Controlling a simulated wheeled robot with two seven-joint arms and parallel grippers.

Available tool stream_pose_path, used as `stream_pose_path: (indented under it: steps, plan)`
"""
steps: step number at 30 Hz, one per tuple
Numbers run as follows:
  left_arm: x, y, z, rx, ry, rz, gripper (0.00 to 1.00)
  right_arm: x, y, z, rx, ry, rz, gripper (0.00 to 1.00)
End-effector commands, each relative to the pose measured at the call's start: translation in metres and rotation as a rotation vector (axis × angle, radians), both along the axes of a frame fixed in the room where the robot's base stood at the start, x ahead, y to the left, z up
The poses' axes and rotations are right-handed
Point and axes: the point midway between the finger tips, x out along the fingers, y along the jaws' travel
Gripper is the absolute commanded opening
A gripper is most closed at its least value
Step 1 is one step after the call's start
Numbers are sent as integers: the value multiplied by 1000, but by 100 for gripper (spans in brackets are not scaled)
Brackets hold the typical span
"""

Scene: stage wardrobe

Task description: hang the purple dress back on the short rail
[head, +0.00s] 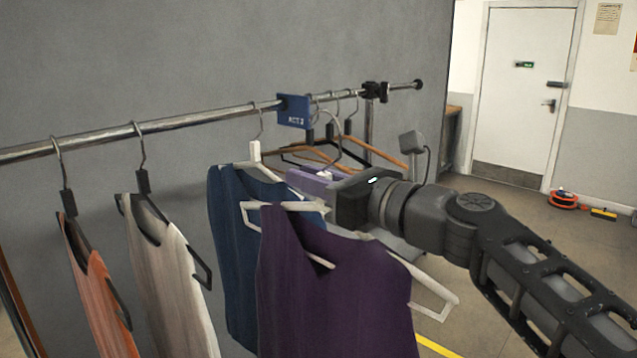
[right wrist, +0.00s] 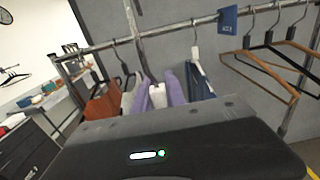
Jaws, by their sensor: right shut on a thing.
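The purple dress (head: 335,285) hangs on a white hanger (head: 433,290) in front of the rail, nearest the head camera. My right gripper (head: 345,203) is shut on the top of this hanger and covers its neck. In the right wrist view a pale hook stem (right wrist: 136,40) rises across the rail. Lavender cloth (right wrist: 176,88) shows below it; I cannot tell whether it belongs to the same dress. A metal rail (head: 200,119) runs along the grey wall and carries a blue sign (head: 292,111). My left gripper is out of view.
An orange garment (head: 90,285), a beige one (head: 165,275) and a blue one (head: 232,255) hang left of the sign. Bare wooden hangers (head: 382,150) hang to its right. A clamp (head: 375,91) sits near the rail's far end. A white door (head: 525,90) stands behind.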

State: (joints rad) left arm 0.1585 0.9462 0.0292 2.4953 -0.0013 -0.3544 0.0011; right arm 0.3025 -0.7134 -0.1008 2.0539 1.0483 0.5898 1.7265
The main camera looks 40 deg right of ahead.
Motion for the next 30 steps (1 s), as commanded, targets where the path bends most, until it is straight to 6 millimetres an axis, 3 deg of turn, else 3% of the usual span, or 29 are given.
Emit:
stream_pose_path:
  steps: [30]
  plan:
    - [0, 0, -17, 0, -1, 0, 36, 90, 13, 0, 0, -1, 1, 0]
